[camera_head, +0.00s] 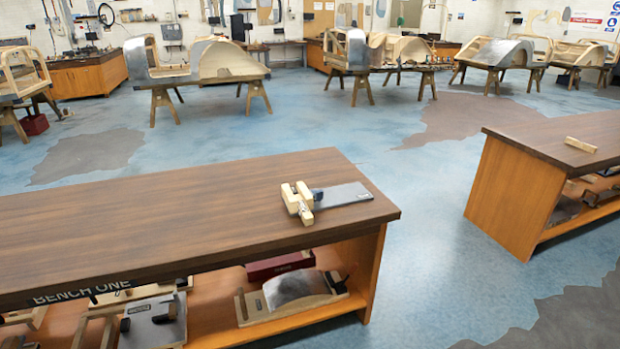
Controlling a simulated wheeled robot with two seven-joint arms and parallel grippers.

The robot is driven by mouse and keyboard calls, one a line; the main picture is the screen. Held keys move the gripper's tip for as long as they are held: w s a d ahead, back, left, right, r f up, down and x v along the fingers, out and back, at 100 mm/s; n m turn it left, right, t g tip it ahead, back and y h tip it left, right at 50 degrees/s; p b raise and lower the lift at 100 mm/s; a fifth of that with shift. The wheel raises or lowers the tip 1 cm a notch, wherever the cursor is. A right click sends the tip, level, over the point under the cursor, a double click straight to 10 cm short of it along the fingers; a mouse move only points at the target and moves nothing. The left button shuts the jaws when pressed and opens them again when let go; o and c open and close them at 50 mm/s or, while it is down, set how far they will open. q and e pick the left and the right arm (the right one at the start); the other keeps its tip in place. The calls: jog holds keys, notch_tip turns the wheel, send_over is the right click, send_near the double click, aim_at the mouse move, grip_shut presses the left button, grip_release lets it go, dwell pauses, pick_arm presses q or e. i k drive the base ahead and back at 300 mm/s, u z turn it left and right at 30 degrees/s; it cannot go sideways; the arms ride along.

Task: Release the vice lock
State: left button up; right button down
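A small vice (299,201) with pale wooden jaws sits near the right end of the dark-topped bench (150,215). A flat grey metal plate (343,195) lies beside it on the right, its left end at the vice jaws. A small pale piece at the vice's front may be its lock or handle; it is too small to tell its state. Neither of my grippers is in view.
The bench's lower shelf holds a dark red box (279,266) and a wooden form with curved metal (296,290). A second bench (520,190) stands right, a wooden block (581,145) on top. Blue floor (440,240) lies clear between. Wooden bodyframes stand behind.

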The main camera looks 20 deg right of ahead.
aim_at(319, 194)
jog(key=k, duration=1.35)
jog(key=z, duration=0.7)
jog(key=i, duration=1.1)
jog(key=z, duration=0.45)
jog(key=i, duration=1.5)
jog(key=u, duration=1.55)
jog(key=i, duration=0.65)
jog(key=u, duration=0.65)
